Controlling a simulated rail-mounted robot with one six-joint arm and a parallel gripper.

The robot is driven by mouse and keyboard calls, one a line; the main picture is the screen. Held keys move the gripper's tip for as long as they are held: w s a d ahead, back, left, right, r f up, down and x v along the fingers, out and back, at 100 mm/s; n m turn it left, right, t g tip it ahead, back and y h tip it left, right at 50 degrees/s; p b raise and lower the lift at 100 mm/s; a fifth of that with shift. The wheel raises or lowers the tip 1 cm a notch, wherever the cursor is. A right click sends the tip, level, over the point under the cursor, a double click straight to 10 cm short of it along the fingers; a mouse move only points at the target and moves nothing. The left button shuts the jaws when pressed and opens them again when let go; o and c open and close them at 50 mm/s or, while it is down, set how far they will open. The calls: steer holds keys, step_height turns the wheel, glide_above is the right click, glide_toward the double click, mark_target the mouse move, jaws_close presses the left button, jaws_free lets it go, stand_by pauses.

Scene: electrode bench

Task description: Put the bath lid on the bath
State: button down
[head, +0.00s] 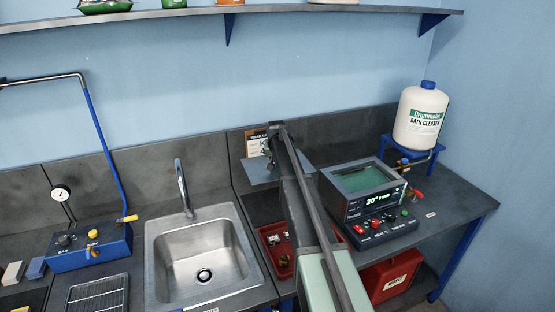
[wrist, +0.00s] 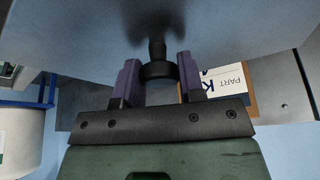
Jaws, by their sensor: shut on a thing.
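The bath lid (head: 259,174) is a flat grey plate, held in the air left of the bath and partly hidden by my arm in the head view. In the wrist view the lid (wrist: 240,28) fills the top, with a black knob (wrist: 157,70) on it. My gripper (wrist: 157,60) has its purple-padded fingers shut on either side of this knob. In the head view the fingers are hidden. The bath (head: 374,203) is a dark box with a green display. Its top is open and shows green liquid inside.
A white bath cleaner bottle (head: 420,117) stands on a blue stand right of the bath. A red tray (head: 275,252) with small parts lies below the lid. A card (head: 255,143) leans at the back wall. A steel sink (head: 199,258) is at left.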

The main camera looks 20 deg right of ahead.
steer(key=shift+r, duration=0.5)
step_height(320, 180, up, 3)
steer(key=p, duration=0.3)
steer(key=shift+r+p, duration=0.15)
steer(key=shift+p, duration=0.15)
